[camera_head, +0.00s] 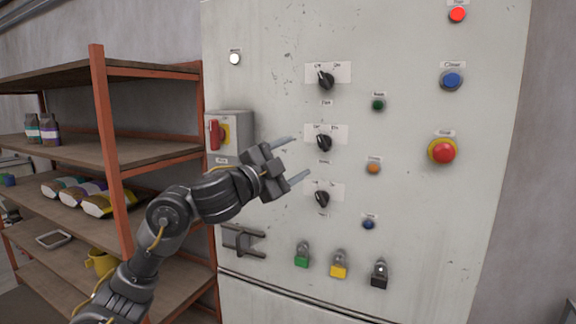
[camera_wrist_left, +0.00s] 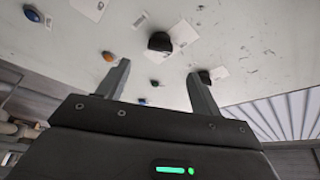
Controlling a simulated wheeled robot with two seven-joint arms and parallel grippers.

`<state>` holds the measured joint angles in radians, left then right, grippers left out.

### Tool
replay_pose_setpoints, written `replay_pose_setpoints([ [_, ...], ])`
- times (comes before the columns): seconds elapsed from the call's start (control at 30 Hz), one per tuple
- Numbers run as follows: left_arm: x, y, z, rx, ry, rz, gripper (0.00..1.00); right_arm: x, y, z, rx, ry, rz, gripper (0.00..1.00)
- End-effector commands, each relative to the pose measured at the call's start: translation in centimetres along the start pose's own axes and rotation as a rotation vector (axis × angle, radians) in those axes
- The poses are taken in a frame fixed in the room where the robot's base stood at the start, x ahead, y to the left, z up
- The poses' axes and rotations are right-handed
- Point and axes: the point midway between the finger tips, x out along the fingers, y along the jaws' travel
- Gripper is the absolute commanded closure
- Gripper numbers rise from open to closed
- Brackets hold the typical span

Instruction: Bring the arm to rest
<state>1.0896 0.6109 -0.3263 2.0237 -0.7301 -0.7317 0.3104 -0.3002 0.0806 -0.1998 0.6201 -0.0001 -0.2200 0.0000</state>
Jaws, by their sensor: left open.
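My left arm comes in from the lower left in the head view. Its gripper (camera_head: 300,158) is open and empty, with two grey fingers apart in front of the cabinet panel (camera_head: 420,215). In the head view the fingers are beside the middle black knob (camera_head: 323,142) and the lower black knob (camera_head: 321,198). In the left wrist view the open fingers (camera_wrist_left: 158,85) point at the panel, and a black knob (camera_wrist_left: 160,42) shows beyond and between them. Nothing is held. My right gripper is not in view.
The panel carries a red emergency button (camera_head: 442,150), a blue button (camera_head: 451,79), a red-handled switch box (camera_head: 230,132), and green (camera_head: 302,260), yellow (camera_head: 338,270) and black (camera_head: 379,280) padlocks. An orange-framed shelf (camera_head: 110,150) with bags stands at left, close to my arm.

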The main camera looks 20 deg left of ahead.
Motion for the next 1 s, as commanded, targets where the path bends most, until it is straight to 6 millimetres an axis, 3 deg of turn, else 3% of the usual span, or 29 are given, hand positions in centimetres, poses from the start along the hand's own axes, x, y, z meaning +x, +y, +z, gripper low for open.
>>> replay_pose_setpoints([
  [0.2,-1.3,0.0,0.0,0.000,0.000,-0.001,0.35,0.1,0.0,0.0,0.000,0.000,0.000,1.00],
  [0.67,-1.2,0.3,0.1,-0.005,-0.003,0.003,0.35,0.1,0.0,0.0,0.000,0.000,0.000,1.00],
  [0.77,-1.3,2.5,1.1,-0.037,-0.026,0.017,0.35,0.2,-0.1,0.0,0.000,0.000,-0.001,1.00],
  [0.83,-1.6,5.5,2.5,-0.081,-0.061,0.035,0.35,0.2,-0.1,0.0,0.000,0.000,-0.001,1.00],
  [1.0,-4.6,16.2,7.3,-0.260,-0.227,0.100,0.35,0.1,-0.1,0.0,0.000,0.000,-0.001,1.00],
])
